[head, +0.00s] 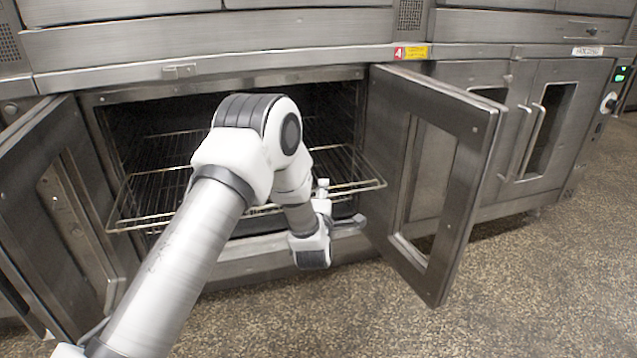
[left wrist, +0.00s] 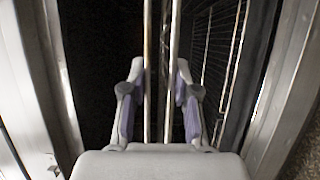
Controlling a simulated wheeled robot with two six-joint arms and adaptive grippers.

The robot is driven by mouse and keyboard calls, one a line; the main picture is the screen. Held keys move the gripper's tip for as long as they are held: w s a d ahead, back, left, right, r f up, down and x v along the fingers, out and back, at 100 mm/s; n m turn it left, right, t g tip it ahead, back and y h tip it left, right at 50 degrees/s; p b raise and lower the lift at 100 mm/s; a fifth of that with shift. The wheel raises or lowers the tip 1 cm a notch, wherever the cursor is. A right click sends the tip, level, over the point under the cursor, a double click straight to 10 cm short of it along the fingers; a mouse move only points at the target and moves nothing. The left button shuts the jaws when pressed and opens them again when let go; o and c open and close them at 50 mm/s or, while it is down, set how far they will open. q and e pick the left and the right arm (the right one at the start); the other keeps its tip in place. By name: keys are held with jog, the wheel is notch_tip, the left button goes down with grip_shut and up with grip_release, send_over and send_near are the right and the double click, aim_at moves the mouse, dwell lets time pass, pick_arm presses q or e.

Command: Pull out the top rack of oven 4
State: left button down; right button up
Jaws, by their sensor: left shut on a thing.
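Oven 4, with its number label (head: 410,52) above the opening, stands with its left door (head: 22,165) and right door (head: 455,112) open. A wire rack (head: 362,186) slopes across the opening, its front rail sticking out past the oven front. My left gripper (head: 323,192) is at the right part of that front rail, partly hidden by its own wrist. In the left wrist view the fingers (left wrist: 160,95) stand either side of two thin parallel rack bars (left wrist: 174,55), shut on them. My right gripper is not in view.
The open right door stands close to the right of my left wrist. Another oven with closed doors (head: 555,125) and a control panel (head: 612,95) is further right. The speckled floor (head: 390,320) in front is clear.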

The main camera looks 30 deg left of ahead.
pick_arm(q)
jog(key=s+d, duration=0.4)
jog(key=shift+d, duration=0.3)
jog(key=c, duration=0.9)
grip_release()
jog(key=shift+w, duration=0.1)
jog(key=shift+o, duration=0.2)
jog(key=v, duration=1.2)
